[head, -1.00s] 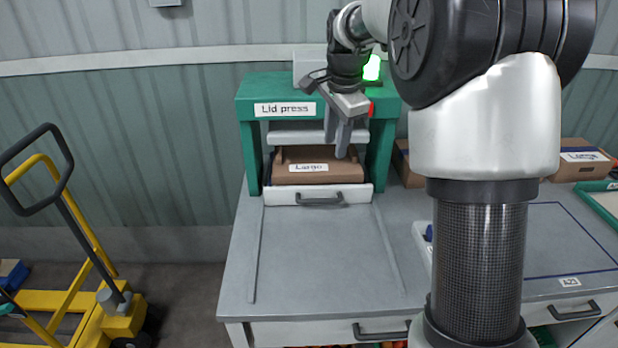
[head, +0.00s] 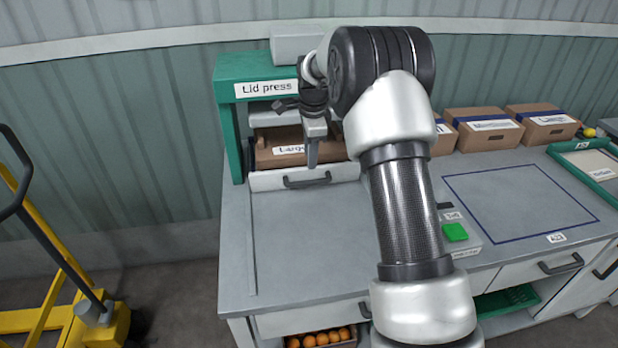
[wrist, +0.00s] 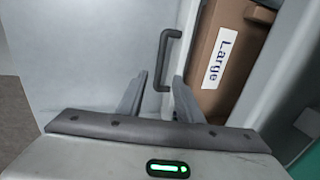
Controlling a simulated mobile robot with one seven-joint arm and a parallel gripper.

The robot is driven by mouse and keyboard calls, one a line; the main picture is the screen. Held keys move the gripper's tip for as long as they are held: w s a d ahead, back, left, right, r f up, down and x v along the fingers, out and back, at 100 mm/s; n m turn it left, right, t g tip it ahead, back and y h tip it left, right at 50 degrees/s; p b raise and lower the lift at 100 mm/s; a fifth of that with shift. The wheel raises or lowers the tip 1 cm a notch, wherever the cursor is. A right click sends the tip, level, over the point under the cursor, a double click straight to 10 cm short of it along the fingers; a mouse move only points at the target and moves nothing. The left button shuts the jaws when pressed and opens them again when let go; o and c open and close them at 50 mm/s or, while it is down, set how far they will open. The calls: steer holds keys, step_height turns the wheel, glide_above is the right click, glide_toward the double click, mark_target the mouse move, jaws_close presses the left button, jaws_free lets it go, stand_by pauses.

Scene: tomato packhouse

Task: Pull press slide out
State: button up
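The green lid press (head: 228,120) stands at the back left of the bench. Its white slide (head: 262,181) is in the press, with a brown box labelled "Large" (head: 268,158) on it. A dark bar handle (head: 307,180) is on the slide's front. My gripper (head: 312,163) points down just above and in front of the slide, near the handle. In the wrist view my gripper's (wrist: 155,95) two fingers are spread apart, and the handle (wrist: 168,58) lies ahead of them, in line with the gap. The fingers do not appear to touch it.
The grey bench top (head: 300,240) in front of the press is clear. A green button (head: 455,232) sits to the right, beside a blue-outlined area. Several boxes (head: 485,128) stand at the back right. A yellow pallet truck (head: 60,310) is on the floor at left.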

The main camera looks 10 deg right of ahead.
mark_target(309, 181)
steer(key=f, duration=0.3)
steer(key=w+f, duration=0.1)
steer(key=f, duration=0.2)
steer(key=w+f, duration=0.1)
steer(key=f, duration=0.2)
steer(key=shift+f, duration=0.35)
steer(key=shift+c, duration=0.2)
jaws_close()
